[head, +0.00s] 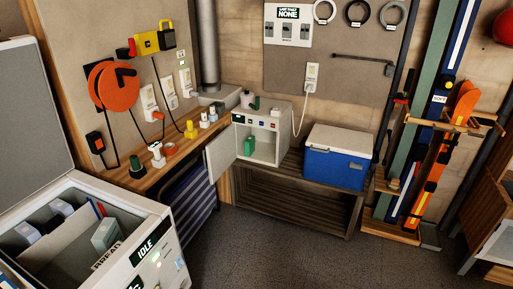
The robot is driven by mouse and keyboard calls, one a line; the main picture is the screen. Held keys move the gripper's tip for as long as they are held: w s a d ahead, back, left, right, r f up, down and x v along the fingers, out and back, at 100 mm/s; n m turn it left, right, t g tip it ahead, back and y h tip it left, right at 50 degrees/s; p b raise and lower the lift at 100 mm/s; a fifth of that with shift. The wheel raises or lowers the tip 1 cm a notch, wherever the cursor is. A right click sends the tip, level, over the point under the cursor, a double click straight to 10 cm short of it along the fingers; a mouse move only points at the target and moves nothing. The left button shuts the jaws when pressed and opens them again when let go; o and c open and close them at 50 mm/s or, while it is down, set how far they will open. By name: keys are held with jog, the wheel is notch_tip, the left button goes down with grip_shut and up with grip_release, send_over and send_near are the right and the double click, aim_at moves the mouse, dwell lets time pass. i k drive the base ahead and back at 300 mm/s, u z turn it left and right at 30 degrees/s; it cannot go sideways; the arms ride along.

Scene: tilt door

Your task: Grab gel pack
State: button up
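Nothing in view is clearly marked as a gel pack. An open white chest freezer (150,208) stands at the lower left. Inside it, two pale bluish-white packs (28,233) lie on the left side; they may be gel packs, but I cannot tell. A pale grey-green block (106,235) sits on the right side, beside a label (107,256) that seems to read BREAD. The freezer's near part is cut off by the picture edge. My gripper is not in view.
The freezer's grey lid (35,120) stands raised. A small white cabinet (283,135) has its door (220,153) open, with a green item (249,144) inside. A blue cooler (335,160) with a closed white lid is on the bench. The dark floor (290,245) is clear.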

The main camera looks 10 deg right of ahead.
aim_at(249, 143)
jog(key=z, duration=4.1)
jog(key=i, duration=0.1)
jog(key=u, duration=2.85)
jog(key=i, duration=2.55)
jog(key=z, duration=0.1)
